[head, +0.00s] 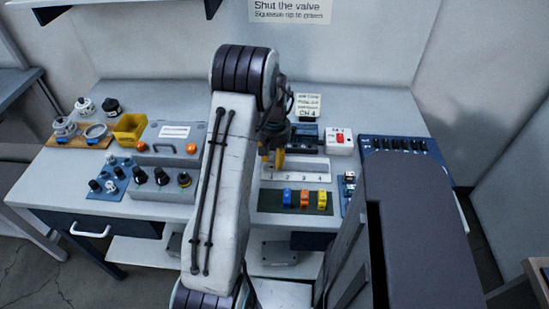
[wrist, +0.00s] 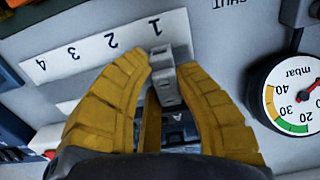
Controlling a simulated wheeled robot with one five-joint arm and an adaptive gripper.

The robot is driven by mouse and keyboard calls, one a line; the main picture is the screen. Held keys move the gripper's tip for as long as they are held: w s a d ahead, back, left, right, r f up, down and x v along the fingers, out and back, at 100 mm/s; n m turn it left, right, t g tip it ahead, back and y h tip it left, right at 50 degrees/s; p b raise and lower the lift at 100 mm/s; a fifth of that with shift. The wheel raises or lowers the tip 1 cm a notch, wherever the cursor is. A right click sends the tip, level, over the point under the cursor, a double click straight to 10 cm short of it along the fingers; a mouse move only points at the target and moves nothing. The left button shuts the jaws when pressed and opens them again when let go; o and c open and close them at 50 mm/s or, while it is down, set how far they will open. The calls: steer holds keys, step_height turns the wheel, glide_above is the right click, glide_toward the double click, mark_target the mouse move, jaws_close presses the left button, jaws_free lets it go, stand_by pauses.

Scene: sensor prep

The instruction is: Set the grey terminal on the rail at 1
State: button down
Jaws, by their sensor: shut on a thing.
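The grey terminal (wrist: 163,62) is between the two yellow fingers of my gripper (wrist: 163,74) in the wrist view. Its far end overlaps the white numbered strip (wrist: 95,52) beside the 1, which appears upside down there. I cannot tell whether the terminal touches the rail or hovers above it. In the head view my gripper (head: 274,160) is at the left end of the numbered strip (head: 312,177), near the 1. My arm hides part of that area, and the grey terminal cannot be made out there.
Blue (head: 287,195), orange (head: 305,198) and yellow (head: 322,200) terminals stand on a dark green mat (head: 270,200) in front of the strip. A grey control box (head: 170,140) is at left. A pressure gauge (wrist: 292,105) is close at right in the wrist view.

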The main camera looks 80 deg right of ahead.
steer(key=shift+f, duration=0.1)
stand_by(0.8)
steer(key=c, duration=1)
jaws_free()
steer(key=shift+r+p, duration=2.35)
steer(key=shift+r, duration=1.2)
